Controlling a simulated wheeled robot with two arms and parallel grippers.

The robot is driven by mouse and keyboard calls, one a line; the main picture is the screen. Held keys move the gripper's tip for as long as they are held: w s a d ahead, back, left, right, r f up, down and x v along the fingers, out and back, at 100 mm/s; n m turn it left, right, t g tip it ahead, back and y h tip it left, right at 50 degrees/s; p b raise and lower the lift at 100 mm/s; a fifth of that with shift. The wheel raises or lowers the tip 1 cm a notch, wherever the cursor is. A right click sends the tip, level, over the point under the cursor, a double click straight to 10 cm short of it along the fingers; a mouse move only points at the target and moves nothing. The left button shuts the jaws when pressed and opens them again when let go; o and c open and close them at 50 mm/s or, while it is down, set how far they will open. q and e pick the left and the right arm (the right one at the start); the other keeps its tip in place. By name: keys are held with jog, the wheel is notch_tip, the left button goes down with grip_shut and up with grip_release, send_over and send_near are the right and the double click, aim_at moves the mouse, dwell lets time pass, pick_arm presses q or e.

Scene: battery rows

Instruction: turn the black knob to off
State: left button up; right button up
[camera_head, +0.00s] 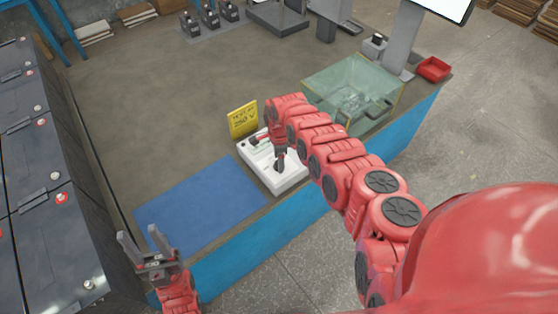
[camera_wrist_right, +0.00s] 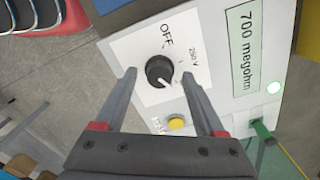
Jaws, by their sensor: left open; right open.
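The black knob (camera_wrist_right: 160,70) sits on the white face of a tester box (camera_head: 272,176). The word OFF is printed above it and 250 V to its right in the right wrist view. The knob's white mark appears to point to the lower right, away from OFF. My right gripper (camera_wrist_right: 160,79) is open, one fingertip on either side of the knob; contact cannot be told. In the head view my right gripper (camera_head: 280,160) is over the box, hiding part of it. My left gripper (camera_head: 148,252) is open and empty at the lower left.
The tester's display (camera_wrist_right: 256,45) reads 700 megohm. A yellow button (camera_wrist_right: 176,123) and green clip (camera_wrist_right: 262,133) are near my right gripper. A yellow sign (camera_head: 242,119) stands behind the box. A blue mat (camera_head: 200,203) lies left, a clear bin (camera_head: 352,92) right.

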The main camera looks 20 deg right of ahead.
grip_shut()
dwell(0.4)
